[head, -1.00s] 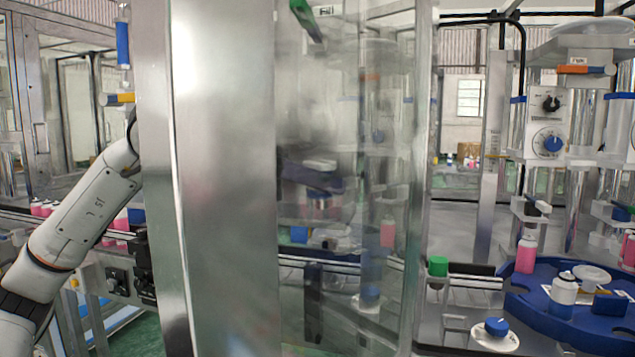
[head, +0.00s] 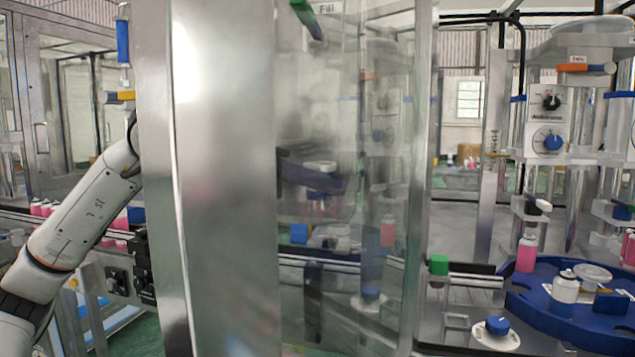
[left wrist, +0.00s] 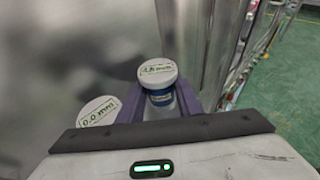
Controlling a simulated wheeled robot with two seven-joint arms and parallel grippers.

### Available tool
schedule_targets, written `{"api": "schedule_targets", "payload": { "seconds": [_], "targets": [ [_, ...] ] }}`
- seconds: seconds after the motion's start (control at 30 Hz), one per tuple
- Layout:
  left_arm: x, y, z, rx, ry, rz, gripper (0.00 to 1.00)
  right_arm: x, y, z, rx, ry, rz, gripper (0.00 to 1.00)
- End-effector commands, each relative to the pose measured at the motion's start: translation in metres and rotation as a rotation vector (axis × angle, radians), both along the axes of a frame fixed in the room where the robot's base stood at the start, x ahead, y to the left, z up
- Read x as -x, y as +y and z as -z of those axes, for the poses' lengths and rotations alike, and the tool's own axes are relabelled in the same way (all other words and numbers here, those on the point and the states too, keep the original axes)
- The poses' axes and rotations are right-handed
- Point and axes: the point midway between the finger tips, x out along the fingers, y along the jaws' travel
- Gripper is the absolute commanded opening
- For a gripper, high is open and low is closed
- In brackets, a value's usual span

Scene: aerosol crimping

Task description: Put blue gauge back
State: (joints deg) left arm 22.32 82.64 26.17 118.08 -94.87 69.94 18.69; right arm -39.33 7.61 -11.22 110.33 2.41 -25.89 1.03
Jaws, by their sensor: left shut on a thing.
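The blue gauge (left wrist: 158,72) has a round white face with a green-rimmed mm reading and a blue band below it. In the left wrist view it sits between the purple fingers of my left gripper (left wrist: 160,100), which is shut on it. A second white-faced gauge (left wrist: 98,112), reading 0.0 mm, shows left of the fingers, partly hidden by the gripper body. In the head view my left arm passes behind a metal post. My left gripper (head: 312,178) shows there only as a dark blurred shape through a clear panel. My right gripper is not in view.
The wide metal post (head: 222,180) and the clear panel (head: 395,240) block much of the head view. At right, a blue turntable (head: 530,300) carries bottles, including a white one (head: 565,288). A blue-knobbed control (head: 548,141) stands above. Green floor shows at right in the left wrist view.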

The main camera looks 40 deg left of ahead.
Motion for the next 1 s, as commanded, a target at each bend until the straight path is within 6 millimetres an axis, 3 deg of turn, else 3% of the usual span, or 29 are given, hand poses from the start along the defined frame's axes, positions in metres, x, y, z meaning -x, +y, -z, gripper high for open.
{"api": "schedule_targets", "payload": {
  "seconds": [0.43,0.47,0.57,1.0],
  "targets": [
    [0.0001,0.0001,0.0056,0.0,-0.002,0.0,0.01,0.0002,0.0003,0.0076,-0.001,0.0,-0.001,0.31],
    [0.0001,0.0001,0.0051,0.0,-0.002,0.0,0.35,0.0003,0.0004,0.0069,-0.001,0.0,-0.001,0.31],
    [0.0,0.0003,0.005,0.0,-0.001,-0.001,0.52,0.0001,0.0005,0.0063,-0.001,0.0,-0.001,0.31],
    [-0.0008,0.0034,0.0046,0.0,-0.001,-0.009,0.53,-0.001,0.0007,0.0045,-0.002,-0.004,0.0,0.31]
  ]
}}
